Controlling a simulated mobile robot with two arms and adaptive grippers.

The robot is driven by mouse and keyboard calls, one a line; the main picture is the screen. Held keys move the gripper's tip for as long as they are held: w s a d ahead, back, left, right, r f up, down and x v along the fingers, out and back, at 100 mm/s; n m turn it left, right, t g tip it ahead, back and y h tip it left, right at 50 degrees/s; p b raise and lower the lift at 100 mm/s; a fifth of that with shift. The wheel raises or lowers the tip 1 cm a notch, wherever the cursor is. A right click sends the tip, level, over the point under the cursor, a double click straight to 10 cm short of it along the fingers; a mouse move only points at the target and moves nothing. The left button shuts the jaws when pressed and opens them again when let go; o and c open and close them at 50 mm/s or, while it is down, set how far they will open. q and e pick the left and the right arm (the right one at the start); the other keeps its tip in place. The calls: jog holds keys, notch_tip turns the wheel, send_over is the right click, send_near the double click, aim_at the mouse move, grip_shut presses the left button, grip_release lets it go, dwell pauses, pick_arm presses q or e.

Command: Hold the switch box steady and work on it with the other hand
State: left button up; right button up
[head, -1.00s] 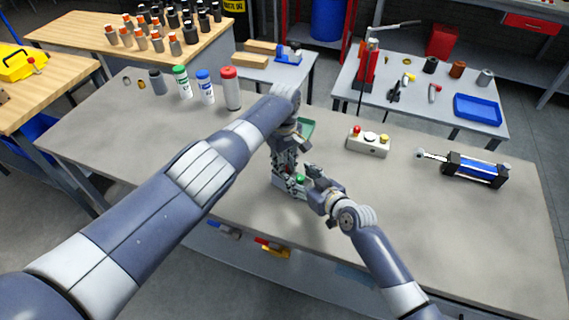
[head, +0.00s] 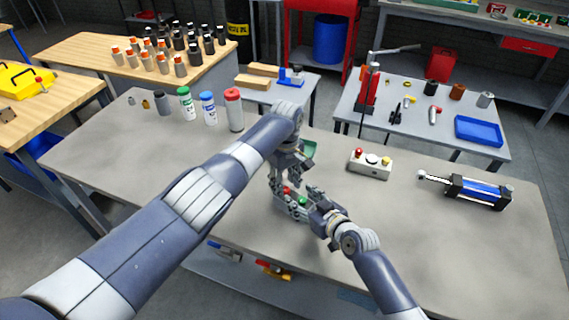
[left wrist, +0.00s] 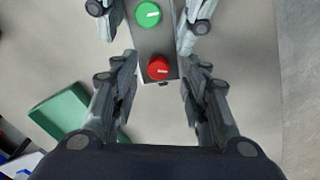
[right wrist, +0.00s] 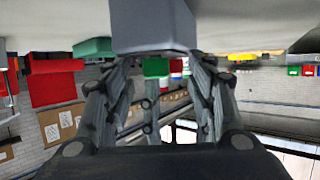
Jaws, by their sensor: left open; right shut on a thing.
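The switch box (head: 292,213) is a small grey box on the table, with a red knob and a green knob on top. My right gripper (head: 318,212) is shut on its right end; the right wrist view shows the grey box end (right wrist: 152,28) between the fingers. My left gripper (head: 287,184) is open above the box, pointing down. In the left wrist view the red knob (left wrist: 158,68) and green knob (left wrist: 148,14) lie between its spread fingers, which appear apart from the knobs.
A green tray (head: 309,149) lies behind my left gripper. A pale three-button box (head: 370,163) and a blue cylinder (head: 476,190) lie to the right. Bottles and cans (head: 208,107) stand at the back left. The table front right is clear.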

aim_at(286, 190)
pick_arm(q)
notch_tip(286, 190, up, 10)
jog(key=shift+s+a+r, duration=0.15)
jog(key=shift+r, duration=0.1)
dwell(0.4)
jog(key=f+m, duration=0.3)
jog(key=f, duration=0.1)
jog(key=f+m, duration=0.3)
jog(key=f, duration=0.1)
jog(key=f+m, duration=0.3)
jog(key=f, duration=0.1)
jog(key=shift+d+f, duration=0.1)
jog(key=shift+d, duration=0.1)
dwell(0.3)
grip_shut()
